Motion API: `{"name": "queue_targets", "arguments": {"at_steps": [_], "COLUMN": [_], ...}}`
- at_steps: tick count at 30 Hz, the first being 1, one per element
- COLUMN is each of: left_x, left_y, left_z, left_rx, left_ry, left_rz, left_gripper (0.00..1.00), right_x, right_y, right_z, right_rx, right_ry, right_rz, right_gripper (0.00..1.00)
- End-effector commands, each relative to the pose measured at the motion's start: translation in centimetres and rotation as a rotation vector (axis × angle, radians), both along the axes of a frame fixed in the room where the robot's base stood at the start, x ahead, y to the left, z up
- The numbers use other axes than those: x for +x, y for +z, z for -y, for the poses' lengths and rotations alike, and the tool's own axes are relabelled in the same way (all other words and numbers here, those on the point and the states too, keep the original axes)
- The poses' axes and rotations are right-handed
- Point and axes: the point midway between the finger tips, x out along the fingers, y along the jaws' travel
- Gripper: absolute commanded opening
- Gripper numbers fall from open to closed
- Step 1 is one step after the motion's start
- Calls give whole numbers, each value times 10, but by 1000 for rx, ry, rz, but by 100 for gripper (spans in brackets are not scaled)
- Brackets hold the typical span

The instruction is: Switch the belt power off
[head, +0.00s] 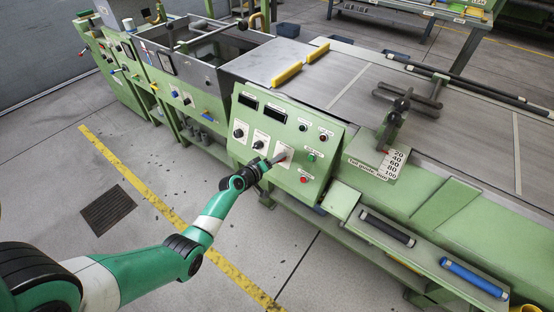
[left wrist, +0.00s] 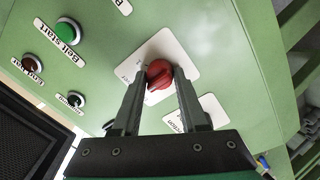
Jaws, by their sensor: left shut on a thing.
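The green control panel (head: 318,140) stands at the near end of the conveyor. A red rotary knob (left wrist: 159,74) on a white plate (left wrist: 184,62) sits between the fingers of my left gripper (left wrist: 160,85) in the left wrist view. The gripper is shut on the knob. In the head view my left gripper (head: 273,161) reaches the panel from the left and covers the knob, and part of its white plate (head: 285,153) shows. A green button labelled "Belt start" (left wrist: 68,31) is beside the knob, apart from the gripper. My right gripper is out of view.
The panel also has several black dials (head: 258,144), two dark displays (head: 275,113) and a red button (head: 303,180) below the green one. The conveyor belt (head: 375,92) extends right. Black and blue rollers (head: 474,278) lie on the lower ledge. The floor at left is open.

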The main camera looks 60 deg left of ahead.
Motion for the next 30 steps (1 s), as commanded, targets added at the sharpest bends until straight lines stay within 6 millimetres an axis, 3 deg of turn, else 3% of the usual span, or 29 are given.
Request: {"name": "queue_targets", "arguments": {"at_steps": [5,6,10,22,30], "left_x": [-1,-1,-1,-8,-59], "left_y": [-2,-2,-2,5,27], "left_z": [0,0,0,3,26], "left_rx": [-5,-4,-3,-1,-2], "left_ry": [0,0,1,0,3], "left_rz": [-2,-3,-2,-1,-3], "left_gripper": [0,48,71,71,71], "right_x": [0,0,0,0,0], "right_y": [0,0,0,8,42], "right_z": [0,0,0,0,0], "right_rx": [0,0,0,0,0], "right_ry": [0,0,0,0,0], "right_rz": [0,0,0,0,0], "right_gripper": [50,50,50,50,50]}}
